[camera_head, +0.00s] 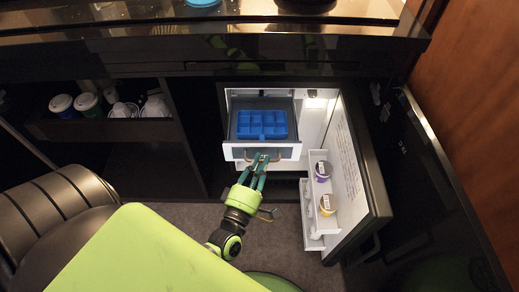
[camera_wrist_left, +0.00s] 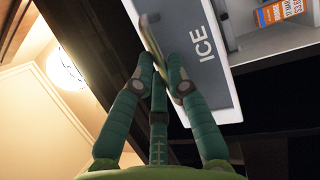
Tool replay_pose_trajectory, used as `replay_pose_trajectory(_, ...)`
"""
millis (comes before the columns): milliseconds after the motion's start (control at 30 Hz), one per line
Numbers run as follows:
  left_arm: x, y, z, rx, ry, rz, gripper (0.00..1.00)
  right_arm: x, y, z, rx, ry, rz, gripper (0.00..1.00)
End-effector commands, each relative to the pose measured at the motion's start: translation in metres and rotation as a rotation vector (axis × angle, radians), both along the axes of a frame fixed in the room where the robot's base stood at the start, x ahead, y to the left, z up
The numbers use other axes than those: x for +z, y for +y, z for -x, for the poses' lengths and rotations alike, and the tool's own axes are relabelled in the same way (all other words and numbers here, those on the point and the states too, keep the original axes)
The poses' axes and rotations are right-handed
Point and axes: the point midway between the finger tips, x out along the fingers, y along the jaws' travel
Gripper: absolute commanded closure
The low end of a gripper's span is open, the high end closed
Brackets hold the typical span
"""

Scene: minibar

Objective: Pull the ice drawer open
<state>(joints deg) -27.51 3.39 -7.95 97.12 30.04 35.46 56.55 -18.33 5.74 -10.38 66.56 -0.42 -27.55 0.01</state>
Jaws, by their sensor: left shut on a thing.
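The ice drawer (camera_head: 286,152) has a white-edged grey front and stands out from the upper part of the open minibar. A blue ice tray (camera_head: 262,124) lies inside it. In the left wrist view the drawer front (camera_wrist_left: 203,75) carries the word ICE. My left gripper (camera_head: 259,162) is at the middle of the drawer front, shut on its handle (camera_wrist_left: 152,35). The fingers (camera_wrist_left: 160,75) show green in the left wrist view. The fingers hide part of the handle. My right gripper is in neither view.
The minibar door (camera_head: 360,150) stands open at the right, with shelves holding a purple-lidded cup (camera_head: 322,170) and a yellow-lidded cup (camera_head: 327,204). Cups (camera_head: 87,102) stand on a shelf at the left. A dark chair (camera_head: 55,215) is at the lower left. Carpet lies in front of the minibar.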

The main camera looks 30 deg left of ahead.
Motion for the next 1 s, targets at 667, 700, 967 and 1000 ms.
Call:
replay_pose_trajectory(667,-0.002,-0.002,0.007,-0.003,0.002,-0.001,0.73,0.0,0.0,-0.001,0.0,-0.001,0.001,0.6)
replay_pose_trajectory(700,-0.003,-0.002,0.013,-0.002,0.004,-0.002,0.73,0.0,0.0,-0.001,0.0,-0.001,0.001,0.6)
replay_pose_trajectory(967,-0.013,-0.011,0.065,-0.003,0.006,-0.002,0.73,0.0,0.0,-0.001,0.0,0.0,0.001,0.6)
replay_pose_trajectory(1000,-0.015,-0.012,0.073,-0.004,0.006,-0.002,0.73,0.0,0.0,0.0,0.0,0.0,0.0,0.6)
